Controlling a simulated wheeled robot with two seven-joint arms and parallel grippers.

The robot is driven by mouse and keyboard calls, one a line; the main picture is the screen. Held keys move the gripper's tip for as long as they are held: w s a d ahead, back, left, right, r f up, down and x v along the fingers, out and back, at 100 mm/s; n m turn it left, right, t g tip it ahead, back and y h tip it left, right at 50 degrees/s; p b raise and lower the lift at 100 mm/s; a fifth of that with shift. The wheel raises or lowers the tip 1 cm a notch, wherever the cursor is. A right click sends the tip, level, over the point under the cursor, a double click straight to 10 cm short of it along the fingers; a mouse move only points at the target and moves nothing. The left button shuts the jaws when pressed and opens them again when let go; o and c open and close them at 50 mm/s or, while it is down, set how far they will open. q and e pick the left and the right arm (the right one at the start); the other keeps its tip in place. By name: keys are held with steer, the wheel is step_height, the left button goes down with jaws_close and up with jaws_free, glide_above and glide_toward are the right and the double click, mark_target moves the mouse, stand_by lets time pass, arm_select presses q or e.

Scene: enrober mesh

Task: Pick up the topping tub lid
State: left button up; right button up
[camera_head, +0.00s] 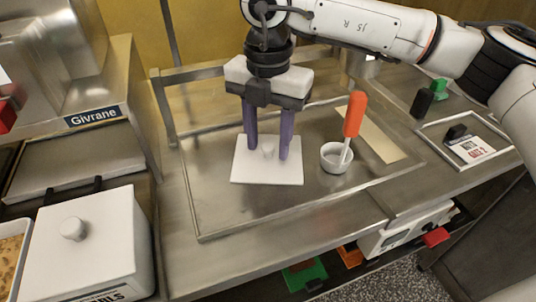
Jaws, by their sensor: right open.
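My left gripper is not in view.
A small white bowl (336,158) with an orange-handled spatula (354,115) stands just right of the lid. A white box with a knob (84,238) and a tray of brown crumbs (10,258) are at left. A framed card (470,147) lies at right.

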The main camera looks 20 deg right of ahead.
jaws_close()
steer(key=shift+r, duration=0.1)
